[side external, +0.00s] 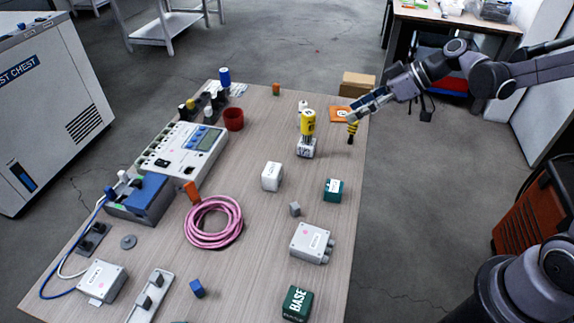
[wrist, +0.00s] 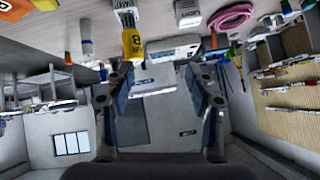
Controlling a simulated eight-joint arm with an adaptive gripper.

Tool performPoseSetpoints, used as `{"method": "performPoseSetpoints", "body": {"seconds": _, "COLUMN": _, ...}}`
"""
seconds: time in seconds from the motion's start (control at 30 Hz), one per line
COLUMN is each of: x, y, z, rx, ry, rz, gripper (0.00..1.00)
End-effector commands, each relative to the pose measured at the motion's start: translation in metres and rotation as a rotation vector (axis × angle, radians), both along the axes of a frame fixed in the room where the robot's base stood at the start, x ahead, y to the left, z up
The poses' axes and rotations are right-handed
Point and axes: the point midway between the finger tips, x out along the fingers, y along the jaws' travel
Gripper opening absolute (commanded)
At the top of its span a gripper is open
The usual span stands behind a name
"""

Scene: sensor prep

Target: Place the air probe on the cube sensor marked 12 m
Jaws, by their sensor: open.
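A yellow cylinder with a dark label (side external: 308,123), apparently the air probe, stands upright on a white cube with black marks (side external: 306,149). The cube's print is too small to read surely as 12 m. In the wrist view, which looks upside down, the yellow probe (wrist: 132,45) adjoins the marked cube (wrist: 126,17). My gripper (side external: 352,115) is right of the probe and apart from it. Its two fingers (wrist: 160,78) are spread in the wrist view, with nothing between them.
A yellow-and-black tool (side external: 351,131) is close below my gripper, and an orange card (side external: 340,114) lies beside it. A white bottle (side external: 303,106) is behind the probe.

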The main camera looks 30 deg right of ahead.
Motion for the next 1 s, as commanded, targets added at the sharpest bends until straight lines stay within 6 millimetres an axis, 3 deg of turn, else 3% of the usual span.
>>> {"method": "performPoseSetpoints", "body": {"seconds": 0.27, "x": -0.067, "y": 0.009, "z": 0.007, "rx": -0.125, "ry": 0.157, "rz": -0.234, "gripper": 0.56}}
{"method": "performPoseSetpoints", "body": {"seconds": 0.6, "x": -0.139, "y": -0.006, "z": 0.004, "rx": -0.238, "ry": 0.18, "rz": -0.535, "gripper": 0.56}}
{"method": "performPoseSetpoints", "body": {"seconds": 0.8, "x": -0.161, "y": -0.016, "z": 0.001, "rx": -0.257, "ry": 0.145, "rz": -0.646, "gripper": 0.56}}
{"method": "performPoseSetpoints", "body": {"seconds": 1.0, "x": -0.166, "y": -0.02, "z": 0.0, "rx": -0.26, "ry": 0.131, "rz": -0.682, "gripper": 0.56}}
